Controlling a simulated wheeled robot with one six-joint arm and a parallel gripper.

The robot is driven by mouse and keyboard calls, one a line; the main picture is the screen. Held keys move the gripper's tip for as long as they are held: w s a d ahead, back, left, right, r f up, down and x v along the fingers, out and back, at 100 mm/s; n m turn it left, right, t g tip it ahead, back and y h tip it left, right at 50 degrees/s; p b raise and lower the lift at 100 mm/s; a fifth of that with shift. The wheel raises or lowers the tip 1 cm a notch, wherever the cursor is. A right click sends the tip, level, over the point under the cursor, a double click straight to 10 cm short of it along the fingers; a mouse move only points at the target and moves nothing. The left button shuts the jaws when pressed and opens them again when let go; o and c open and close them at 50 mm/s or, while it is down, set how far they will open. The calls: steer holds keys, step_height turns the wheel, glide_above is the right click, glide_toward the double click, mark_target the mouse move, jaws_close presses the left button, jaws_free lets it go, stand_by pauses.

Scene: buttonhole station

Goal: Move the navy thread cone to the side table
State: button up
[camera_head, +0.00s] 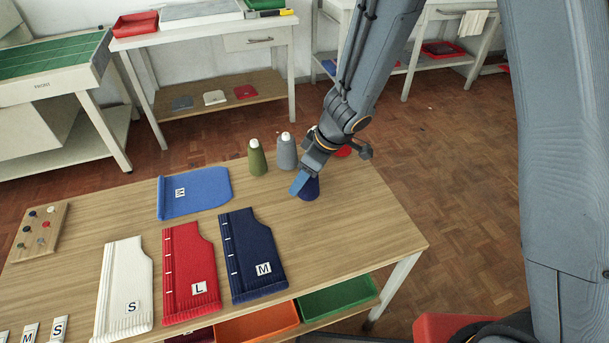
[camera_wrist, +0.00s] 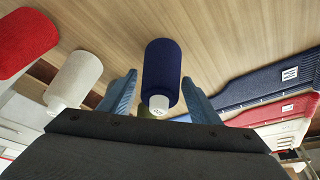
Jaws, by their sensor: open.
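The navy thread cone (camera_head: 310,191) stands on the wooden table near its far right part, partly hidden by my gripper (camera_head: 302,183). In the wrist view the navy cone (camera_wrist: 163,62) with its white tip lies between the two blue fingers of my gripper (camera_wrist: 158,77). The fingers are open, one on each side, with a gap visible at both sides. Which piece of furniture is the side table is not clear; a white table (camera_head: 262,40) with a drawer stands at the back.
Close by stand a grey cone (camera_head: 286,155), an olive cone (camera_head: 258,161) and a red cone (camera_head: 343,152), partly hidden behind my arm. Knitted panels, including a blue one (camera_head: 205,194) and a navy one (camera_head: 250,262), lie nearer the front. The table's right end is clear.

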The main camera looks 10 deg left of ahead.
steer(key=shift+r, duration=0.15)
steer(key=p+v, duration=0.5)
steer(key=v, duration=0.7)
steer(key=w+d+r+m+t+h, duration=0.2)
steer(key=d+r+m, duration=0.15)
steer(key=d, duration=0.35)
steer(key=w+d+r+m+t+h, duration=0.2)
steer(key=d+m, duration=0.2)
steer(key=d, duration=0.4)
steer(key=s+d+m+g, duration=0.2)
steer(key=s+d+m, duration=0.1)
steer(key=s, duration=0.4)
steer(key=s+d+m+g, duration=0.2)
steer(key=s+d+m, duration=0.1)
steer(key=s, duration=0.5)
steer(key=shift+s+d+m, duration=0.3)
steer(key=shift+d+m, duration=0.05)
steer(key=shift+d, duration=0.1)
